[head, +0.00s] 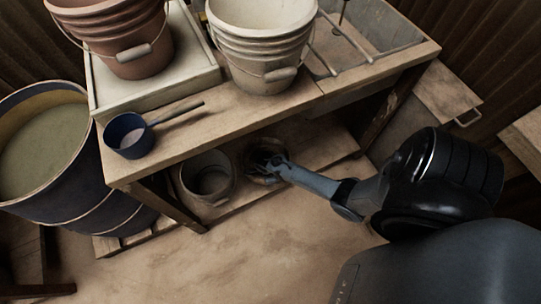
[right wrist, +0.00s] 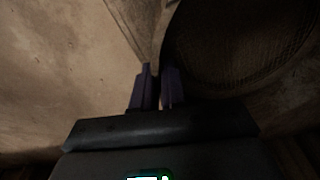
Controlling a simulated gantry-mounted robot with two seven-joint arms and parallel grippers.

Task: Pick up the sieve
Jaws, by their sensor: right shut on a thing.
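The sieve (head: 254,173) is a round, dark-rimmed thing on the low shelf under the workbench, partly hidden by my gripper and the bench's shadow. In the right wrist view its mesh and rim (right wrist: 240,45) fill the upper right. My right gripper (head: 270,161) reaches in under the bench from the right. Its two fingers (right wrist: 158,80) are shut on the sieve's rim. Whether the sieve is touching the shelf or lifted, I cannot tell. My left gripper is not in view.
A bucket (head: 208,180) stands left of the sieve on the low shelf (head: 228,208). The bench top (head: 220,112) overhangs my right gripper and carries a blue ladle (head: 128,136) and a pale bucket (head: 262,50). A large barrel (head: 75,190) stands left. The floor in front is clear.

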